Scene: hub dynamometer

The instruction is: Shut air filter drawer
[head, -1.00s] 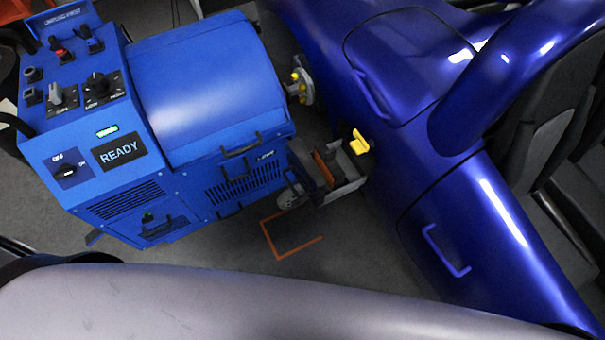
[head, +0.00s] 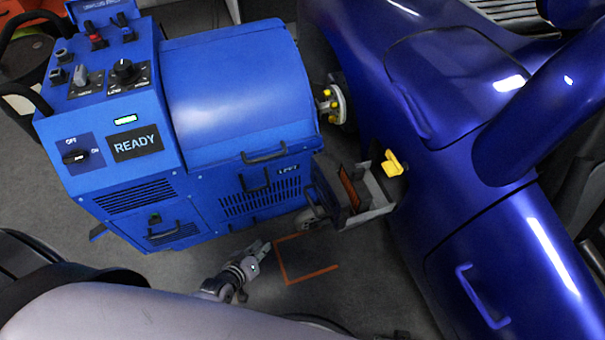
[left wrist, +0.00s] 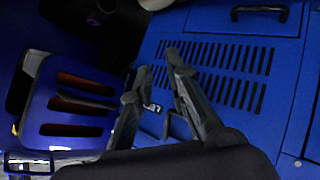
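A grey open box (head: 378,205) sticks out beyond the right end of the blue dynamometer (head: 240,95), close to the car. An orange-brown panel (head: 348,188) stands inside it; it looks like the pulled-out filter drawer. In the left wrist view, a blue slotted face (left wrist: 75,105) with orange behind its slots is at the left. My left gripper (head: 264,247) is low in front of the dynamometer, left of the box and apart from it. In the left wrist view its fingers (left wrist: 157,65) are apart and empty, before the vented panel (left wrist: 215,70). My right gripper is out of view.
The blue car (head: 450,180) stands close on the right, with a yellow part (head: 393,163) beside the box. A lower panel with a handle (head: 162,233) is at the dynamometer's front left. Orange floor marking (head: 310,274) lies on clear grey floor.

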